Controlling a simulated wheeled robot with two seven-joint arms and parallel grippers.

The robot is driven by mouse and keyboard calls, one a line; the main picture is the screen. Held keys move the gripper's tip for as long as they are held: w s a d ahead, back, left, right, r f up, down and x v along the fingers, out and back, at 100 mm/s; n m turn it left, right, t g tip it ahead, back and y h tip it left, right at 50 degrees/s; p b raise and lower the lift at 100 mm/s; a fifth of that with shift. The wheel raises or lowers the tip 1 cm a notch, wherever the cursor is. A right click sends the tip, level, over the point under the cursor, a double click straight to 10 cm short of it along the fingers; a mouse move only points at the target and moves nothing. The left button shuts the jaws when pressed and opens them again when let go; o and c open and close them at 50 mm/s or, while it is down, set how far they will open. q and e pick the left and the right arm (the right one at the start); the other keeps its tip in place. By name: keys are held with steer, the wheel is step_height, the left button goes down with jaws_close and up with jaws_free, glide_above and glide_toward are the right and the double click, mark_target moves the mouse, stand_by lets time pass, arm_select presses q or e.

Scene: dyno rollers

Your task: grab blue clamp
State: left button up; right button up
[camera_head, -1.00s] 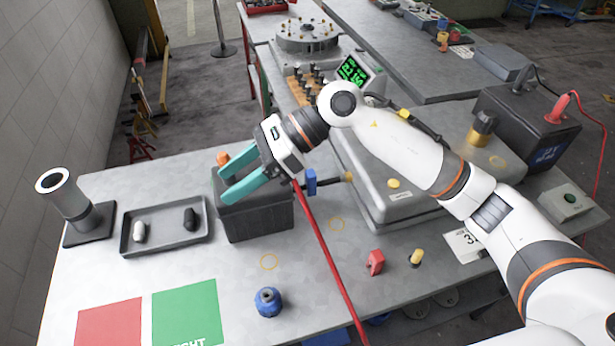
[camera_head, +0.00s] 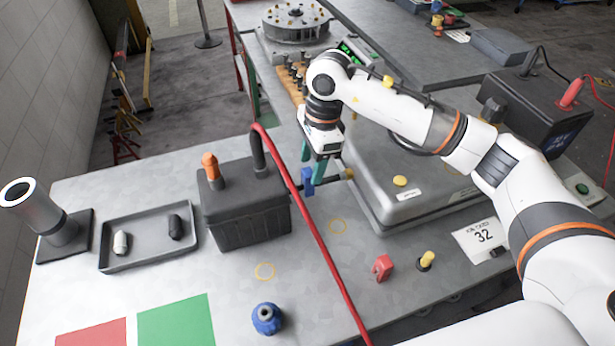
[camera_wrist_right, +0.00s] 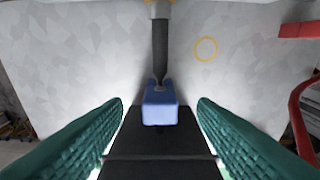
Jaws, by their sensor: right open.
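The blue clamp (camera_head: 308,182) is a small blue block on the end of a dark rod at the front left of the grey metal case. It also shows in the right wrist view (camera_wrist_right: 160,108), in the middle between the two fingers. My right gripper (camera_head: 313,168) points down over the clamp with its teal fingers open. In the right wrist view, one finger is on each side of the clamp, with a gap on both sides. I cannot tell whether the fingertips reach its full depth. My left gripper is not in view.
A black battery box (camera_head: 245,215) with an orange and a black terminal stands left of the gripper. A red cable (camera_head: 318,235) runs close by. The grey case (camera_head: 430,190) is at right. A blue knob (camera_head: 267,318) and red clamp (camera_head: 382,267) stand in front.

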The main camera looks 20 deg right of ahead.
mark_target(308, 171)
steer(key=f+p, duration=0.1)
steer(key=f, duration=0.1)
steer(key=a+f, duration=0.1)
steer(key=f, duration=0.1)
steer(key=shift+s+a+f+p, duration=0.1)
steer(key=shift+p, duration=0.3)
steer(key=shift+f, duration=0.35)
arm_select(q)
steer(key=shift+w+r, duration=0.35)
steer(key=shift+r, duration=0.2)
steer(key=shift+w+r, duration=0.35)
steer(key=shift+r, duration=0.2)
arm_select(e)
steer(key=c, duration=1.1)
